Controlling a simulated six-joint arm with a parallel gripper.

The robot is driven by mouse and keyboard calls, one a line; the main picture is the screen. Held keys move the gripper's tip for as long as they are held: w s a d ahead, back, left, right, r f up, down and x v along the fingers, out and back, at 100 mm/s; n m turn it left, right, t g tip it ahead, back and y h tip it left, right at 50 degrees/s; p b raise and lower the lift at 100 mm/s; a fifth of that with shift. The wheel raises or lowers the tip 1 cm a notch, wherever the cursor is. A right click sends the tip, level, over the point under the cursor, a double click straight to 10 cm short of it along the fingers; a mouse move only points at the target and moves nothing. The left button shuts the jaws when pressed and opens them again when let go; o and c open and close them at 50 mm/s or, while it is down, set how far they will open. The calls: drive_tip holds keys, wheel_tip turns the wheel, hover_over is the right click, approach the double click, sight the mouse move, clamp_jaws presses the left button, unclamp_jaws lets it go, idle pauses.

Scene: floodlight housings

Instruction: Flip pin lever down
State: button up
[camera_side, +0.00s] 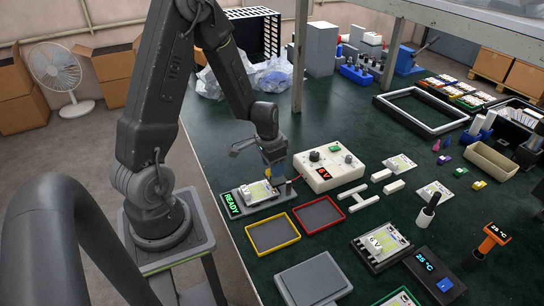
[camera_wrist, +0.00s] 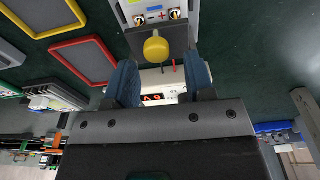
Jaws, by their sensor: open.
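The test fixture (camera_side: 232,206) with a green READY display stands near the left edge of the green table, with a pale part (camera_side: 259,192) on it. My gripper (camera_side: 273,168) is directly above the back end of this fixture. In the wrist view my gripper (camera_wrist: 160,72) is open, with blue pads to either side. A yellow knob (camera_wrist: 156,48), seemingly the pin lever's end, shows beyond the fingertips, between them in the picture. A bit of yellow also shows under the gripper in the side view (camera_side: 268,172). Contact and the lever's angle cannot be told.
A cream power box (camera_side: 322,178) with a red readout stands close to the right of my gripper. A yellow-rimmed tray (camera_side: 272,247) and a red-rimmed tray (camera_side: 319,228) lie in front. A grey post (camera_side: 299,55) rises behind. Bare green table (camera_side: 225,150) lies behind the fixture.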

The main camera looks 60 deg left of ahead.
sight(268, 171)
wheel_tip(268, 171, up, 14)
drive_tip(key=s, duration=0.1)
drive_tip(key=shift+s+f, duration=0.2)
drive_tip(key=shift+s, duration=0.15)
drive_tip(key=s+d+r+t, duration=0.2)
drive_tip(key=s+d+r, duration=0.3)
drive_tip(key=d, duration=0.3)
drive_tip(key=s+d+r+t, duration=0.2)
drive_tip(key=s+d+r, duration=0.3)
drive_tip(key=d, duration=0.3)
drive_tip(key=shift+d+r, duration=0.25)
drive_tip(key=shift+r, duration=0.4)
drive_tip(key=shift+c, duration=0.2)
